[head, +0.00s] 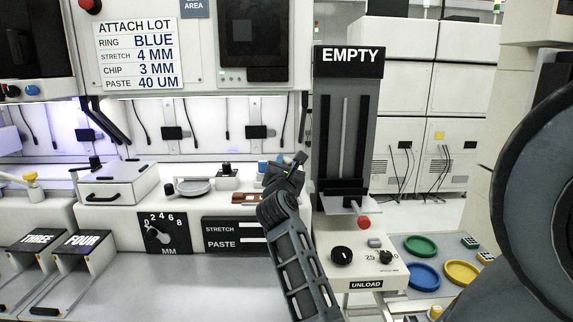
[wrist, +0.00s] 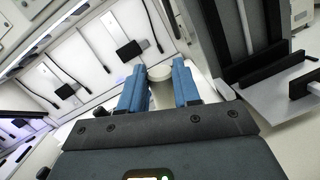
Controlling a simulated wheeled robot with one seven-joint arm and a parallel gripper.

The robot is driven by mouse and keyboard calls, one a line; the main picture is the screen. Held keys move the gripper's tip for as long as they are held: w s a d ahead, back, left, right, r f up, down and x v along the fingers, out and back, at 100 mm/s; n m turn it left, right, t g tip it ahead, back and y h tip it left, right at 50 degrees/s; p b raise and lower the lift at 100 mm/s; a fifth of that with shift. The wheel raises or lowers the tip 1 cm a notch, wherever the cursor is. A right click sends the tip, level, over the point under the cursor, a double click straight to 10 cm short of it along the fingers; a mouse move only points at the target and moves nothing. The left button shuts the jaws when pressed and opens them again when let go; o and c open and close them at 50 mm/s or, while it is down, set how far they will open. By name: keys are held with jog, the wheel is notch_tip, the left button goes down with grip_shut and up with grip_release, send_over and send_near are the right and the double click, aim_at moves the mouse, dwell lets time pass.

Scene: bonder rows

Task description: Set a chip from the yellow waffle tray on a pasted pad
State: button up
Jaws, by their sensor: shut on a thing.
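My gripper (head: 273,167) is at the back of the bench, left of the tower marked EMPTY. In the wrist view its two blue fingers (wrist: 158,88) stand apart, shut on a pale rounded thing (wrist: 157,76) that I cannot identify. A brown copper-coloured strip (head: 246,198) lies on the bench just left of my gripper, partly hidden by my arm. I cannot make out pasted pads on it.
The EMPTY tower (head: 348,130) rises right of my gripper. A lidded white box (head: 116,184) and a stretch dial (head: 158,233) are left. The front bench is clear.

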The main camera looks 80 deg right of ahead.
notch_tip(320, 180, up, 5)
jog(key=shift+f+p, duration=0.15)
jog(key=shift+p, duration=1)
